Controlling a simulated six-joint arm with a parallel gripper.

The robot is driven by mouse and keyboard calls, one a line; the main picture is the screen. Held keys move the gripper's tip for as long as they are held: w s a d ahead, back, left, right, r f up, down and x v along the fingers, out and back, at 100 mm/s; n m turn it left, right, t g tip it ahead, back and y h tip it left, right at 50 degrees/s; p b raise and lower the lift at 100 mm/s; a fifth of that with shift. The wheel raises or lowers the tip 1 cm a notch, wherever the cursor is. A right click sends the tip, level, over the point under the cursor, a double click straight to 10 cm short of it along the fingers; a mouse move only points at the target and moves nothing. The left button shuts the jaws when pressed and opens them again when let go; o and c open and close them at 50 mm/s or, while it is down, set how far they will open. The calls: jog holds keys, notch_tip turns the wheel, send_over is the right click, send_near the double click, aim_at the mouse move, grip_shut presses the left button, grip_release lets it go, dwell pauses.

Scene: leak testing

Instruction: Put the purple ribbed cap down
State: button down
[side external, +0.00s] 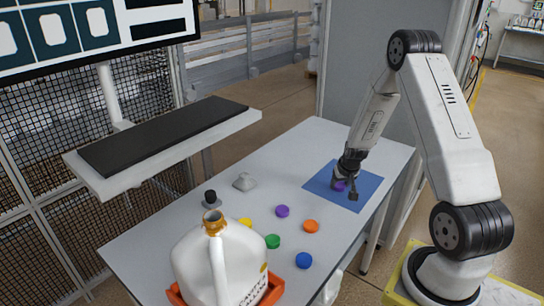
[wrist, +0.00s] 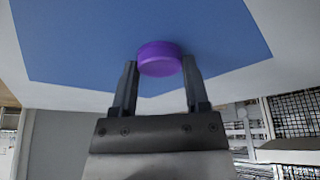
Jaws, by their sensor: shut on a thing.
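The purple ribbed cap (wrist: 159,62) is between the two fingertips of my gripper (wrist: 159,70) in the wrist view. My gripper is shut on it. In the side external view the cap (side external: 340,186) shows as a small purple spot at my gripper (side external: 345,190), over the blue mat (side external: 371,193). The mat also fills much of the wrist view (wrist: 80,45). I cannot tell whether the cap touches the mat. A second purple cap (side external: 282,211) lies on the white table, left of the mat.
Orange (side external: 311,226), blue (side external: 304,260), green (side external: 273,241) and yellow (side external: 245,223) caps lie on the table (side external: 310,160). A white jug (side external: 220,260) stands in an orange tray (side external: 273,293) at the front. A grey piece (side external: 244,181) and a black-topped piece (side external: 210,198) are farther left. The mat's surroundings are clear.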

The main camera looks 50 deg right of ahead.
jog(key=shift+c, duration=0.4)
grip_release()
jog(key=v, duration=1.2)
jog(key=shift+r, duration=0.1)
dwell(0.6)
jog(key=s+a+r+n+y, duration=0.1)
jog(key=a+n, duration=0.3)
jog(key=a, duration=1)
jog(key=s+a+r+n+y, duration=0.1)
jog(key=a+n, duration=0.3)
jog(key=a, duration=1)
jog(key=shift+s+a+r+g+y, duration=0.3)
jog(key=shift+s+a+r+y, duration=0.15)
jog(key=shift+s, duration=0.15)
jog(key=shift+d, duration=0.1)
